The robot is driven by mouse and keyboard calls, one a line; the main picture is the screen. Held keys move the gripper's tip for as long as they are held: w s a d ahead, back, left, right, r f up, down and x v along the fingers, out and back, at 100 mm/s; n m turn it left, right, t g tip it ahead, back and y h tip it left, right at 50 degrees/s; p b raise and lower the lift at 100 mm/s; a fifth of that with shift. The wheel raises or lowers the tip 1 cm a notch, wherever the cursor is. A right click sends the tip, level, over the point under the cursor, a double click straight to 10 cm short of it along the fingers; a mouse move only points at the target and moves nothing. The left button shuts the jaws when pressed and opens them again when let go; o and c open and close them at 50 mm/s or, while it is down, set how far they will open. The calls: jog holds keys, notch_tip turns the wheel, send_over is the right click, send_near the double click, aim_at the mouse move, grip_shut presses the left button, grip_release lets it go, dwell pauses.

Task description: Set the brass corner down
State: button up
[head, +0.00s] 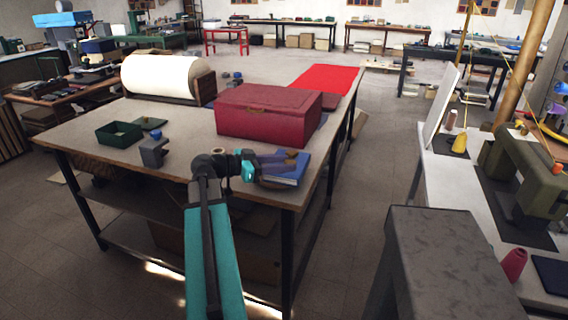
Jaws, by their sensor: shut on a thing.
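My gripper (287,159) reaches over the front right part of the work table (190,160). It is shut on the brass corner (291,154), a small brown-gold piece at its fingertips. The piece is partly hidden by the fingers. A blue book (288,176) lies on the table directly below the gripper, near the front right edge. I cannot tell whether the brass corner touches the book or hangs above it.
A large dark red box (268,112) stands just behind the gripper. A green open tray (119,134) and a grey block (153,152) sit to the left. A cream roll (160,76) and red cloth (324,79) lie farther back.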

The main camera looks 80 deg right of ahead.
jog(key=shift+w+d+f+p, duration=0.15)
jog(key=shift+d+p, duration=0.2)
jog(key=shift+d, duration=1.1)
jog(key=shift+d+f+p, duration=0.15)
jog(key=shift+d+p, duration=0.15)
jog(key=shift+d, duration=1.1)
jog(key=shift+f+p, duration=0.65)
jog(key=shift+f, duration=1.1)
jog(key=shift+f, duration=0.1)
jog(key=o, duration=1)
jog(key=shift+r, duration=0.2)
jog(key=shift+w+a+f, duration=0.1)
jog(key=shift+w+a, duration=0.05)
jog(key=shift+w, duration=0.1)
jog(key=b+v, duration=0.3)
jog(key=v, duration=0.8)
jog(key=shift+w+a, duration=0.1)
jog(key=shift+w, duration=0.1)
